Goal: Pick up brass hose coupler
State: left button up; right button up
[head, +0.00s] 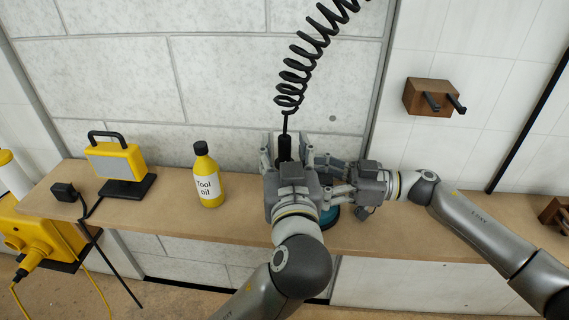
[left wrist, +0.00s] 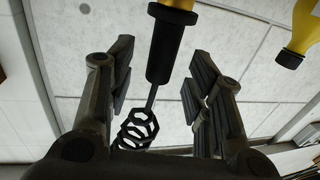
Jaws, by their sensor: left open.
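The coupler hangs at the end of a black coiled hose (head: 295,75). Its black sleeve (head: 284,147) shows in the head view between the fingers of my left gripper (head: 287,150). In the left wrist view the sleeve (left wrist: 164,48) stands between the open fingers, with gaps on both sides, and a yellow brass-coloured part (left wrist: 178,4) shows at the top edge. That part is hidden behind my left gripper in the head view. My right gripper (head: 322,164) is close beside the left one, pointing left; its fingertips are partly covered.
A yellow tool oil bottle (head: 206,177) and a yellow work lamp (head: 115,162) stand on the wooden shelf (head: 160,215), left of the grippers. A teal round thing (head: 331,215) is partly hidden behind my left arm. A wooden peg block (head: 424,97) is on the wall at right.

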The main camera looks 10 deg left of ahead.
pick_arm(q)
jog(key=shift+w+a, duration=0.25)
jog(key=shift+w, duration=1.05)
grip_shut()
notch_tip(320, 180, up, 10)
jog(key=shift+r, duration=0.1)
jog(key=c, duration=0.6)
grip_release()
jog(key=shift+c, duration=0.2)
grip_shut()
